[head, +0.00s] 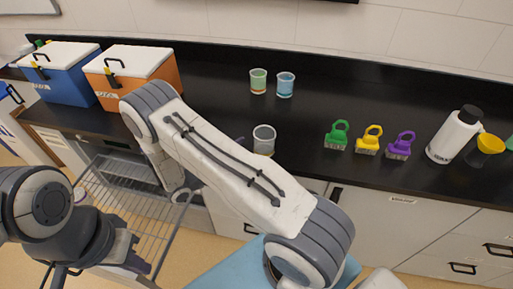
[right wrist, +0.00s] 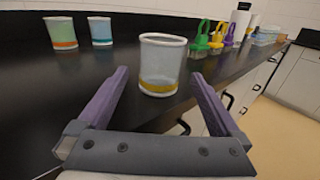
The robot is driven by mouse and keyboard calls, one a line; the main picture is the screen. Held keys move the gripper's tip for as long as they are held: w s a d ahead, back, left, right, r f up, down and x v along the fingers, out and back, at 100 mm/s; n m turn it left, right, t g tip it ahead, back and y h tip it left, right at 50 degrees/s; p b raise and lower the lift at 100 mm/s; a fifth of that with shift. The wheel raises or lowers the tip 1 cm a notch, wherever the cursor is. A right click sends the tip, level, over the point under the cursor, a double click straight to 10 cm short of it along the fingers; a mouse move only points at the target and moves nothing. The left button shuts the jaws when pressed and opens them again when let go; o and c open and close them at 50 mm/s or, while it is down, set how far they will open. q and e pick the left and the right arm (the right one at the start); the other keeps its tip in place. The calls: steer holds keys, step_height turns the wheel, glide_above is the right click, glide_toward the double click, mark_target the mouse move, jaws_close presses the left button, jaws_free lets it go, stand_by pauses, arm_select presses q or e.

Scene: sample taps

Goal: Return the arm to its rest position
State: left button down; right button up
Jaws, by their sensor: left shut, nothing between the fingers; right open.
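My right arm (head: 225,160) reaches across the middle of the head view, and its gripper is mostly hidden there. In the right wrist view my right gripper (right wrist: 160,78) is open. A clear cup with a yellow band (right wrist: 160,62) stands upright on the counter, lined up between its fingertips; I cannot tell whether it is between them or just beyond. The same cup shows in the head view (head: 264,141), near the counter's front edge. My left gripper (head: 140,262) is shut and empty, low at the left, in front of the wire rack.
Blue (head: 62,78) and orange (head: 132,68) coolers stand at left. A wire rack (head: 120,190) is below.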

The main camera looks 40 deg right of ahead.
steer(key=shift+a, duration=0.55)
steer(key=s+a+r+m+y, duration=0.5)
steer(key=s+a+r+y, duration=0.2)
steer(key=a, duration=0.5)
steer(key=s+a+r+m+y, duration=0.5)
steer(key=s+a+r+y, duration=0.2)
steer(key=s+a+y, duration=0.5)
steer(key=shift+s+a+r+m, duration=0.3)
steer(key=shift+s+m, duration=0.1)
steer(key=shift+s, duration=0.55)
